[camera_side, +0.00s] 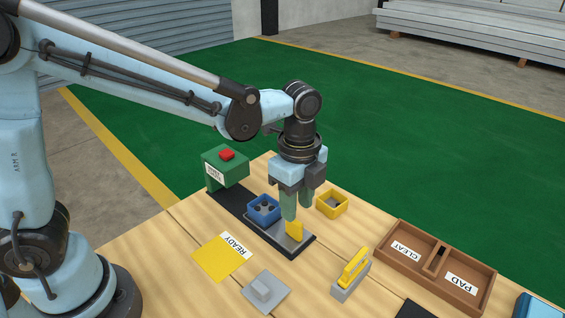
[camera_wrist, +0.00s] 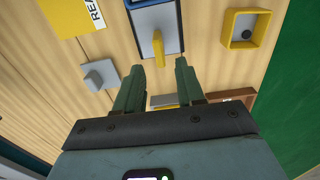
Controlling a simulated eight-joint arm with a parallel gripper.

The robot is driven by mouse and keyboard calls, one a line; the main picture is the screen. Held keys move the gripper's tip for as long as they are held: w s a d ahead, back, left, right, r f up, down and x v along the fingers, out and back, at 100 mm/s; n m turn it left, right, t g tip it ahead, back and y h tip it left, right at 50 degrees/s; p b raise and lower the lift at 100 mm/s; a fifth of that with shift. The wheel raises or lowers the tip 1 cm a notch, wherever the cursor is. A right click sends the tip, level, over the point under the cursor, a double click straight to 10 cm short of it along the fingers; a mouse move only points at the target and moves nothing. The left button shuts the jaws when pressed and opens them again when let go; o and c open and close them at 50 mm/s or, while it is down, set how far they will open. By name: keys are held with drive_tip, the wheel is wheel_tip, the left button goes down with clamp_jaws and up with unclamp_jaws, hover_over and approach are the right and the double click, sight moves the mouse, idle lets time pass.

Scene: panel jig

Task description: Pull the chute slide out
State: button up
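The chute is a green housing (camera_side: 225,168) with a red button on top and a long black base (camera_side: 232,208). The chute slide (camera_side: 283,239) is a grey plate at the near end of that base, with an upright yellow handle (camera_side: 295,231). In the wrist view the slide plate (camera_wrist: 146,22) and its handle (camera_wrist: 157,48) lie just beyond my fingertips. My gripper (camera_side: 297,213) points down just above the handle; it is open and empty in the wrist view (camera_wrist: 159,70). Whether a finger touches the handle, I cannot tell.
A blue box (camera_side: 263,209) with dark round pieces sits beside the slide's handle. A yellow box (camera_side: 332,203), a yellow READY card (camera_side: 217,262), a grey block on a plate (camera_side: 264,292), a yellow-handled grey piece (camera_side: 350,275) and a brown CLEAT/PAD tray (camera_side: 437,254) stand around.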

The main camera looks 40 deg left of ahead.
wheel_tip(320, 180, up, 6)
drive_tip(key=shift+r, duration=0.15)
idle(0.5)
